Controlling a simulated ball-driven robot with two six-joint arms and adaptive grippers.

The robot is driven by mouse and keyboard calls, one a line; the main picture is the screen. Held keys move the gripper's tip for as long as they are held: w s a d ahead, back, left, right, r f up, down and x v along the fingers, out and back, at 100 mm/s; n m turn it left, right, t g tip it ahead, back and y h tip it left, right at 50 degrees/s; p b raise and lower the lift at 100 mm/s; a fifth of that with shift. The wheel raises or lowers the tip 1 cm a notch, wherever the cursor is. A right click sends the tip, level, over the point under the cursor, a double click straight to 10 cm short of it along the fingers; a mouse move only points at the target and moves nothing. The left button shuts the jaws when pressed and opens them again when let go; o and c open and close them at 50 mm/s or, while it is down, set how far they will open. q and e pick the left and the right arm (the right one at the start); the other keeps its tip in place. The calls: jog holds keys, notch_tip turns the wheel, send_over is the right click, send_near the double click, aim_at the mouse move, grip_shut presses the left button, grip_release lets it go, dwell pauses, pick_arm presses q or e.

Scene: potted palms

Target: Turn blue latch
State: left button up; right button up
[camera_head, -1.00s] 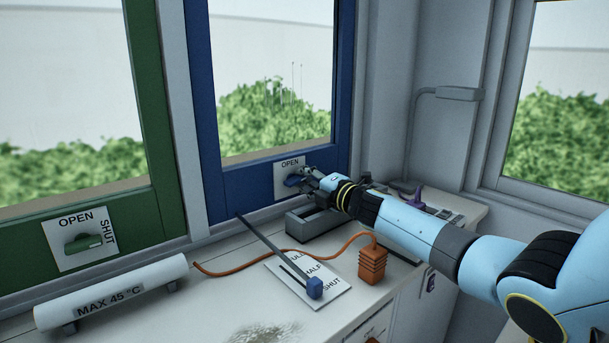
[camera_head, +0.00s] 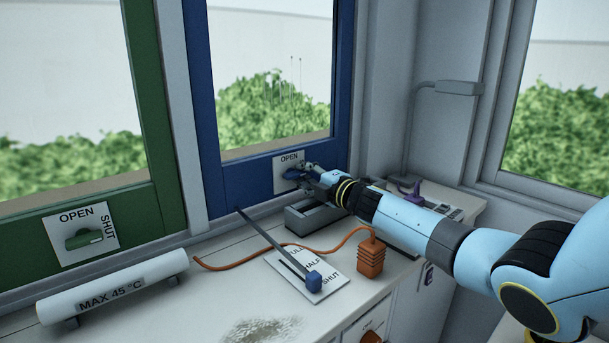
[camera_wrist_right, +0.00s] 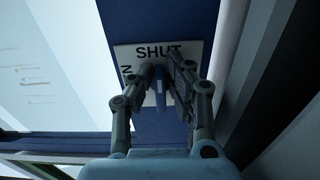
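The blue latch (camera_head: 292,174) sits on a white plate (camera_head: 280,163) marked OPEN, low on the blue window frame. In the right wrist view the latch (camera_wrist_right: 159,88) shows as a narrow blue handle in front of the plate, with the word SHUT above it. My right gripper (camera_head: 307,172) is at the latch. In the wrist view its fingers (camera_wrist_right: 160,78) come in from both sides, drawn together on the handle. The fingers partly hide the latch and plate in both views. My left gripper is not in view.
A green latch (camera_head: 84,238) is on the green frame at left. A white tube (camera_head: 110,290) marked MAX 45 °C lies on the counter.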

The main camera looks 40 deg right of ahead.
jog(key=o, duration=0.3)
jog(key=s, duration=0.8)
jog(key=s+d, duration=0.1)
jog(key=s, duration=0.3)
dwell(0.3)
